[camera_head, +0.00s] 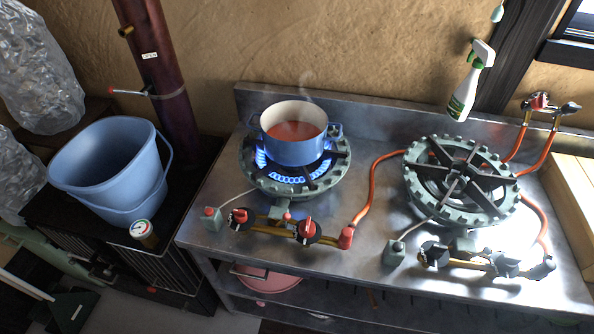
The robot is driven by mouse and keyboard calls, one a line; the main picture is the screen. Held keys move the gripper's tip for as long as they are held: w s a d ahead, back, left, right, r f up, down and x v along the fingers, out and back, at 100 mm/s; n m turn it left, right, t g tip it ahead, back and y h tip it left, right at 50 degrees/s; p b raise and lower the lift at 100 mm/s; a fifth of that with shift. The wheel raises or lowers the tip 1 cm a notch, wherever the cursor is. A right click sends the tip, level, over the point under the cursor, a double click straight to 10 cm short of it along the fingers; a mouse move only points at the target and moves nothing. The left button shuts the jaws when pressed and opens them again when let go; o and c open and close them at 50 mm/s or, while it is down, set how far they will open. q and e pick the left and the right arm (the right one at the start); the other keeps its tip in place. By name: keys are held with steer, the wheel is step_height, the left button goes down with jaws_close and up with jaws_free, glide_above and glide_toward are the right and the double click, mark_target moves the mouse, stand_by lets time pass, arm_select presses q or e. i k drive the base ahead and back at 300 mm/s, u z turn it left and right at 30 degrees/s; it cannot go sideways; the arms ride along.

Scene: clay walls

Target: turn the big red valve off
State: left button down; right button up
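Two red valve knobs sit on the brass pipe at the front of the left burner. The right one (307,228) looks bigger than the left one (239,216). The left burner (335,172) is lit with blue flames. A blue pot (292,153) of red-orange liquid steams on it. A small red gas tap (540,101) is on the wall pipe at the far right, with orange hoses running from it. Neither of my grippers is in view.
A right burner (412,187) is unlit, with dark knobs (434,254) in front. A spray bottle (467,92) is behind it. A blue bucket (110,170) and a gauge (143,231) are at left. A dark red pipe (160,65) rises at back left.

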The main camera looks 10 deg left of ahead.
mark_target(307, 229)
steer(key=k, duration=1.05)
steer(key=u, duration=0.65)
steer(key=i, duration=0.75)
steer(key=u, duration=0.25)
